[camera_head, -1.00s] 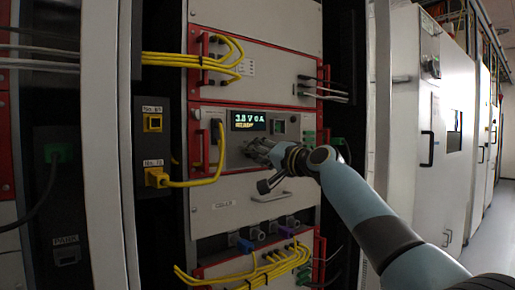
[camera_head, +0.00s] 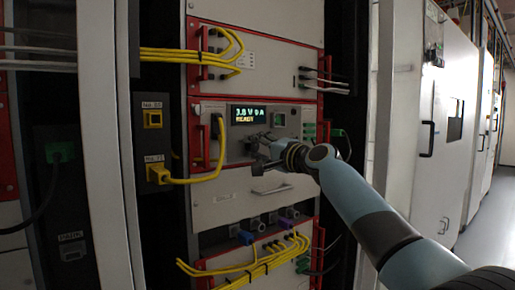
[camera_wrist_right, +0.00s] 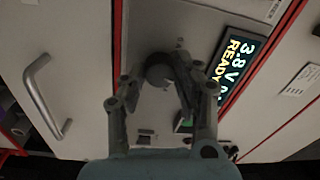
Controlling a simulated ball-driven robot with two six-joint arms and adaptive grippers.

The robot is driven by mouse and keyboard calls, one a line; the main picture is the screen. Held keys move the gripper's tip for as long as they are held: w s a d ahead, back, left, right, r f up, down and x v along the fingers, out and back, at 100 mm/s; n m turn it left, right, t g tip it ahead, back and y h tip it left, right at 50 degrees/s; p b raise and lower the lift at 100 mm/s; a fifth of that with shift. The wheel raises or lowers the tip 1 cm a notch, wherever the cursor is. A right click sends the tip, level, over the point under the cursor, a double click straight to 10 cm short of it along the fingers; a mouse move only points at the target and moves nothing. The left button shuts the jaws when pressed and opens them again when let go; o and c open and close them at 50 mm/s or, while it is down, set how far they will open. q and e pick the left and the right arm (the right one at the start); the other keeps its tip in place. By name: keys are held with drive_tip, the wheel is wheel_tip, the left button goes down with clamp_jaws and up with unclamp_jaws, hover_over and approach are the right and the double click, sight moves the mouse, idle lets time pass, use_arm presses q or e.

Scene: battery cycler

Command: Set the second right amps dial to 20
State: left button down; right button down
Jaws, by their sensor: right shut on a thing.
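The cycler unit with the lit display (camera_head: 250,115) sits mid-rack. The display reads 3.8 V 0 A, with READY below, and it also shows in the right wrist view (camera_wrist_right: 236,62). My right gripper (camera_head: 260,156) is at the panel just below the display. In the right wrist view, its two fingers (camera_wrist_right: 160,84) are closed around a round dark dial (camera_wrist_right: 158,72). The dial's markings and pointer cannot be read. In the head view the fingers hide the dial. My left gripper is not in view.
A silver handle (camera_wrist_right: 46,96) lies beside the dial area. Yellow cables (camera_head: 206,172) plug in left of the unit, and more yellow cables (camera_head: 262,264) run below. A white door frame (camera_head: 104,150) stands at left, and white cabinets (camera_head: 408,150) stand at right.

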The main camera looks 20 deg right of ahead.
drive_tip(key=c, duration=1)
unclamp_jaws()
drive_tip(key=shift+o, duration=0.2)
drive_tip(key=shift+s+d+f, duration=0.1)
drive_tip(key=shift+s+d, duration=0.1)
drive_tip(key=shift+s, duration=0.15)
drive_tip(key=v, duration=1.1)
drive_tip(key=shift+s, duration=0.1)
